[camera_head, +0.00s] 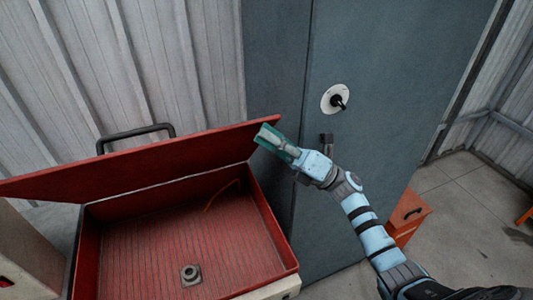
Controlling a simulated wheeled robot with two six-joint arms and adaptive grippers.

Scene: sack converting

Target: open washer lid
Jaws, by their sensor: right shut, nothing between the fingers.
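The red washer (271,284) stands at the lower left, an open-topped basin with a ribbed red floor. Its red lid (130,162) is tilted up along the back edge, so the inside shows. My right gripper (268,138) is at the right end of the lid, close to its upper corner. Its fingers are shut with nothing between them. I cannot tell whether they touch the lid. My left gripper is not in view.
A black handle (136,133) shows behind the lid. A grey cabinet (385,60) with a round latch (336,98) stands behind my right arm. An orange-red box (407,215) sits on the floor at right. Concrete floor (465,210) is mostly clear there.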

